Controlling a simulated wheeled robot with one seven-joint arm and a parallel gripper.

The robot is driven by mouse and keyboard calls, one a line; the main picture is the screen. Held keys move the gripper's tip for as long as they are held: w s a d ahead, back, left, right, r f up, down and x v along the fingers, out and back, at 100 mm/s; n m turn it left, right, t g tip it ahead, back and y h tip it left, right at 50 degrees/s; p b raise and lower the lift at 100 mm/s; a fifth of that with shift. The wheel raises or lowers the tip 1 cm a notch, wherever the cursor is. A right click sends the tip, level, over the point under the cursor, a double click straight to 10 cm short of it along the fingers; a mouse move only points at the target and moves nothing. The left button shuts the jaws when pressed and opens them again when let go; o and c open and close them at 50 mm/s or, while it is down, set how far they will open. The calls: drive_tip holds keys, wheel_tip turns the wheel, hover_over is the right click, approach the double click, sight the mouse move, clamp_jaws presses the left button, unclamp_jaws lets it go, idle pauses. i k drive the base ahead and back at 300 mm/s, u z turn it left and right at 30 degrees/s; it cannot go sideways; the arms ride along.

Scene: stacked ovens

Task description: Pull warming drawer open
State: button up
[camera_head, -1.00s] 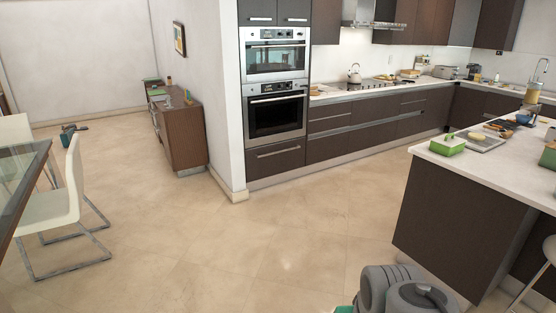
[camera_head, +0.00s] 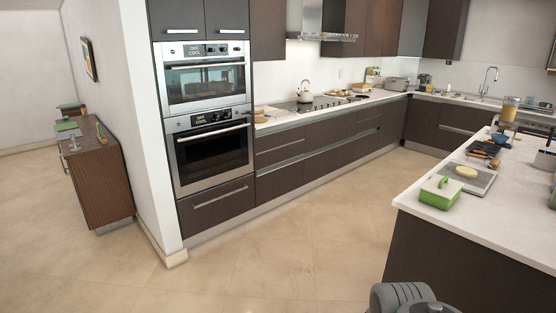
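The warming drawer (camera_head: 216,207) is the dark brown front below the two stacked ovens. It is shut, with a horizontal silver bar handle (camera_head: 220,197) across its upper part. The lower oven (camera_head: 213,152) and the upper oven (camera_head: 204,77) above it are both shut, and their displays read "OFF COOL". A grey rounded part of my arm (camera_head: 405,298) shows at the bottom right edge, well apart from the drawer. My gripper is not in view.
A kitchen island (camera_head: 440,245) with a green box (camera_head: 439,192) and a cutting board on top stands at the right. A wooden sideboard (camera_head: 97,175) is at the left, beyond a white wall end (camera_head: 150,140). The tiled floor (camera_head: 270,265) before the ovens is clear.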

sight(200, 211)
drive_tip(key=u, duration=0.25)
drive_tip(key=i, duration=2.9)
drive_tip(key=u, duration=1.65)
drive_tip(key=i, duration=1.3)
drive_tip(key=u, duration=0.5)
drive_tip(key=i, duration=0.45)
drive_tip(key=z, duration=0.05)
